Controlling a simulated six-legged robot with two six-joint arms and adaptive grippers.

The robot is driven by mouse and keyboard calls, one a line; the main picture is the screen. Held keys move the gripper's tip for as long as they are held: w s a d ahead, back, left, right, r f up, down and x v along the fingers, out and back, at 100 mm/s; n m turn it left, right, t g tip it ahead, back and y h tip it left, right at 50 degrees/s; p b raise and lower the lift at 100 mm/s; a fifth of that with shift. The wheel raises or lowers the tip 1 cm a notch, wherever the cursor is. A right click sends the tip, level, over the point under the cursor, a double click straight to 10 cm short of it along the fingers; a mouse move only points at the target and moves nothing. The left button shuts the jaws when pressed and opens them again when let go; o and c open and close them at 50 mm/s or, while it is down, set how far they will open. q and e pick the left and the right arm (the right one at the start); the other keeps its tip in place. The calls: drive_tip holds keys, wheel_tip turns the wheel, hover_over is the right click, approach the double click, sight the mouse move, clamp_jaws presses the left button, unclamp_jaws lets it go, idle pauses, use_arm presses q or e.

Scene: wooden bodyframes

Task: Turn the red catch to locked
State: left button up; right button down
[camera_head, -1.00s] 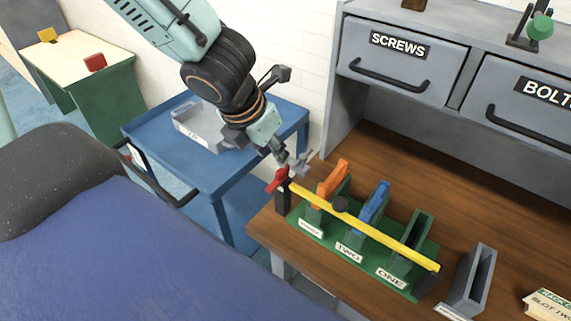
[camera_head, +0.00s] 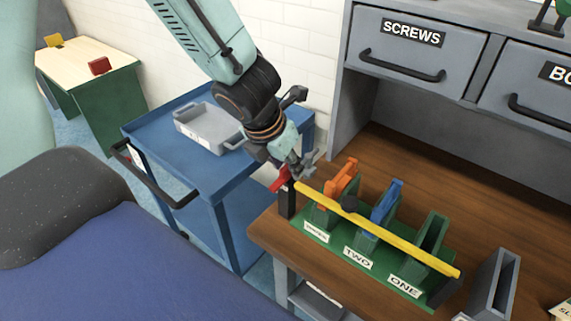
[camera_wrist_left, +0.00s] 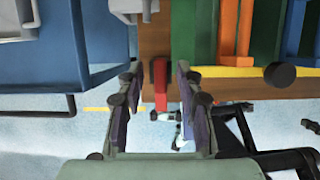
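The red catch (camera_head: 280,181) sits on the black post at the left end of the yellow bar (camera_head: 380,231). The bar lies across the green rack (camera_head: 318,231). My left gripper (camera_head: 304,166) is at the catch, pointing down, and partly covers it in the head view. In the left wrist view the red catch (camera_wrist_left: 160,84) lies between the two fingers of the open left gripper (camera_wrist_left: 158,76), with a gap on each side. I cannot tell whether the fingers are level with it or above it. My right gripper is not in view.
The rack holds an orange piece (camera_head: 340,178) and a blue piece (camera_head: 386,203); slot ONE (camera_head: 430,240) looks empty. A grey holder (camera_head: 495,285) stands to the right. A blue cart (camera_head: 165,150) with a grey tray (camera_head: 207,131) is on the left. Drawers (camera_head: 412,48) rise behind the bench.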

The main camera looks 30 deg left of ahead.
use_arm(q)
drive_tip(key=shift+c, duration=0.2)
drive_tip(key=shift+s+r, duration=0.15)
drive_tip(key=shift+s, duration=0.05)
drive_tip(key=c, duration=0.3)
drive_tip(key=shift+w, duration=0.1)
clamp_jaws()
